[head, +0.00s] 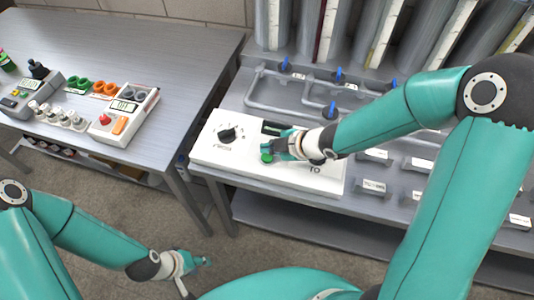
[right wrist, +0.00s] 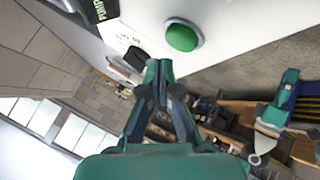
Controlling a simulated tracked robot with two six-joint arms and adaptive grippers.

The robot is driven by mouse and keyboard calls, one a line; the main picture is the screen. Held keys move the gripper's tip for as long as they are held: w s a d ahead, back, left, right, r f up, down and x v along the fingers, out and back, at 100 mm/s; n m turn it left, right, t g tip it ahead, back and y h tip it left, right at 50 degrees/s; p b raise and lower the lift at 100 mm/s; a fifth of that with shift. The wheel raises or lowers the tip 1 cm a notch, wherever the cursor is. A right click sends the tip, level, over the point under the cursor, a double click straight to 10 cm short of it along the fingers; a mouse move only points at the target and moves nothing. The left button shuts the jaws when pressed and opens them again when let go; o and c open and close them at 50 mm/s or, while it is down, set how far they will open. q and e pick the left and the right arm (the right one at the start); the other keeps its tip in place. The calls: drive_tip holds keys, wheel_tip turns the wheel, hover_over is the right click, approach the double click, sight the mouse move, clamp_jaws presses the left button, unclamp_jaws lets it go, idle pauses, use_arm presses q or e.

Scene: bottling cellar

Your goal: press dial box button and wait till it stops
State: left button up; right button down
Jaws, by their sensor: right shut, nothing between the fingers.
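The white dial box (head: 215,153) stands on the bench under my right arm. It has a black knob (head: 227,134) at its left, a dark display window (head: 271,128) and a round green button (head: 266,155) at its front. My right gripper (head: 272,150) is shut and empty, pointing at the button and partly covering it. In the right wrist view its closed fingertips (right wrist: 158,66) lie close to the green button (right wrist: 182,37); I cannot tell whether they touch. My left gripper (head: 196,263) hangs low over the floor, away from the box; its jaw opening is unclear.
The left table (head: 130,45) holds a grey device (head: 38,92), a white-and-red device (head: 118,125), green and orange rings and small pale pieces. Blue-handled valves (head: 339,75) on pipes stand behind the dial box. Labelled holders (head: 374,186) line the bench at right.

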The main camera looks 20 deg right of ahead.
sight(269, 158)
drive_tip(key=shift+r+p, duration=1.7)
drive_tip(key=shift+r, duration=0.5)
drive_tip(key=shift+f, duration=0.1)
